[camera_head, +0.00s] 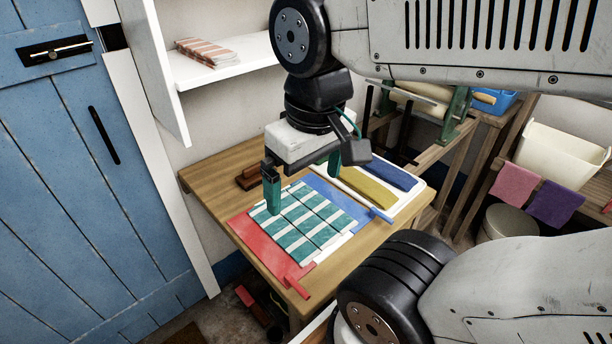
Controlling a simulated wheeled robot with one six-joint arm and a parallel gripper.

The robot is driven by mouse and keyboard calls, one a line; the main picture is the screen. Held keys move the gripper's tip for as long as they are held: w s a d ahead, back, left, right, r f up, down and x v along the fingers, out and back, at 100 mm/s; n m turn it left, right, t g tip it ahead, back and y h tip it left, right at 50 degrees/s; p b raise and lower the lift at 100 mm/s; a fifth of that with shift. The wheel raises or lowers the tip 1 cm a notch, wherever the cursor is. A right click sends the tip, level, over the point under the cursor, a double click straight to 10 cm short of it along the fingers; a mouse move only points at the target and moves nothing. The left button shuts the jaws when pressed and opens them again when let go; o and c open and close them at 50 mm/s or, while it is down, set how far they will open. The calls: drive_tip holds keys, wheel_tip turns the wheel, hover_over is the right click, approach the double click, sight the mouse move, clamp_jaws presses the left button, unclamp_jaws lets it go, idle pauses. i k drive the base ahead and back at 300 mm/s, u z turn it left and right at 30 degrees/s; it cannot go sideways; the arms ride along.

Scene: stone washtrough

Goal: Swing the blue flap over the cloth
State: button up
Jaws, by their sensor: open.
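A green-and-white checked cloth (308,229) lies flat on a folding board on the wooden table. The blue flap (352,207) lies open and flat along the cloth's right side, with a small blue tab (381,215) at its near right end. The red flap (257,243) lies flat along the cloth's left side, with a red tab (298,288) at the near corner. My gripper (302,194) is open and points down over the far part of the cloth, its green fingers spread. It is apart from the blue tab. Whether a fingertip touches the cloth, I cannot tell.
A white tray (412,204) with folded yellow (367,187) and blue (390,175) cloths lies right of the board. A brown block (249,178) sits at the table's back. A shelf (222,72) holds a folded striped cloth (207,51). The table's near edge shows bare wood.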

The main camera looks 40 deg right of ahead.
sight(363, 217)
drive_tip(key=k, duration=1)
drive_tip(key=u, duration=0.9)
drive_tip(key=i, duration=0.7)
drive_tip(key=z, duration=1.05)
